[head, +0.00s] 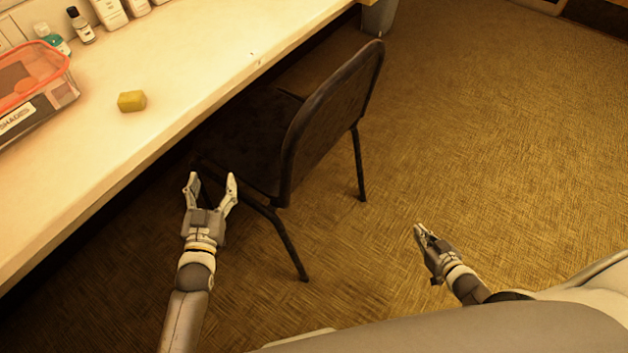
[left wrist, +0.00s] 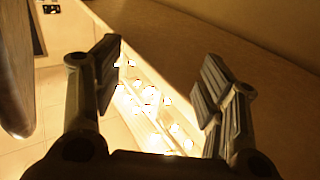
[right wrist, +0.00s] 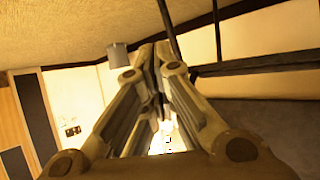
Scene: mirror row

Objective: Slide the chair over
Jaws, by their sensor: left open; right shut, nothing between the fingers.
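The dark chair (head: 335,115) stands on the carpet in the head view, its backrest toward the room and its seat partly under the counter. My left gripper (head: 211,178) is open and empty by the chair's near side, close to the near legs and seat edge. I cannot tell if it touches the chair. In the left wrist view its spread fingers (left wrist: 160,75) have nothing clearly between them. My right gripper (head: 421,232) is shut and empty over open carpet, right of the chair and apart from it. Its closed fingers show in the right wrist view (right wrist: 155,60).
The long pale counter (head: 190,85) borders the chair on the left. It holds a yellow block (head: 131,101), a clear bin with an orange rim (head: 70,66) and several bottles. A grey bin (head: 379,18) stands beyond the chair. The carpet (head: 500,130) to the right is clear.

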